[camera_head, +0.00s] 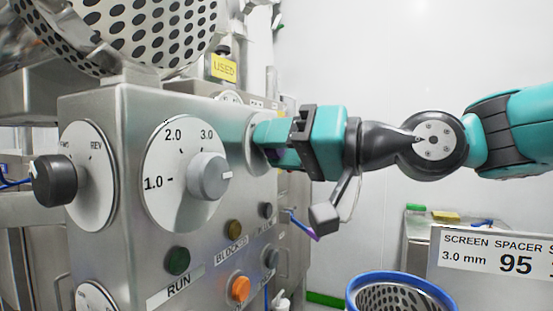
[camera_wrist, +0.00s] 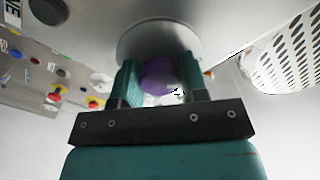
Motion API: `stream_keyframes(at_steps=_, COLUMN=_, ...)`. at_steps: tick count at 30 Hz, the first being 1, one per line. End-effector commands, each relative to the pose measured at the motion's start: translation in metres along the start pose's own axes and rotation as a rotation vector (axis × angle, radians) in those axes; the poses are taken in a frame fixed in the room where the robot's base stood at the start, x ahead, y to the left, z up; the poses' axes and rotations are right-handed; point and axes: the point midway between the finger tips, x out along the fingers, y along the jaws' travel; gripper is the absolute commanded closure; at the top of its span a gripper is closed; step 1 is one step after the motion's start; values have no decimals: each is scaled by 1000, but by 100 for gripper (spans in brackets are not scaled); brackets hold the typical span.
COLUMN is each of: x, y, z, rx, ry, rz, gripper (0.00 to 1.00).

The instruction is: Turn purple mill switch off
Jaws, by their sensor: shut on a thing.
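The purple mill switch knob (camera_wrist: 157,76) sits on a round plate (camera_wrist: 160,38) and shows between my fingers in the wrist view. My gripper (camera_wrist: 158,82) has one teal finger on each side of the knob and is shut on it.
The steel control box (camera_head: 115,220) carries a grey dial (camera_head: 210,177), a black FWD/REV knob (camera_head: 55,180), a green RUN button (camera_head: 177,261) and an orange button (camera_head: 240,289). A perforated drum (camera_head: 130,30) is above. A blue-rimmed basket (camera_head: 400,280) stands low at right.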

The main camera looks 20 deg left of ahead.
Motion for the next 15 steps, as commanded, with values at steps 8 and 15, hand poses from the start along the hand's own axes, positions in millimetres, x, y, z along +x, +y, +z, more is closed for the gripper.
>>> stream_keyframes(at_steps=8, x=0, y=1, z=1, rx=-34, ry=-3, rz=2, gripper=84)
stream_keyframes(at_steps=15, x=0, y=1, z=1, rx=-35, ry=-3, rz=2, gripper=84)
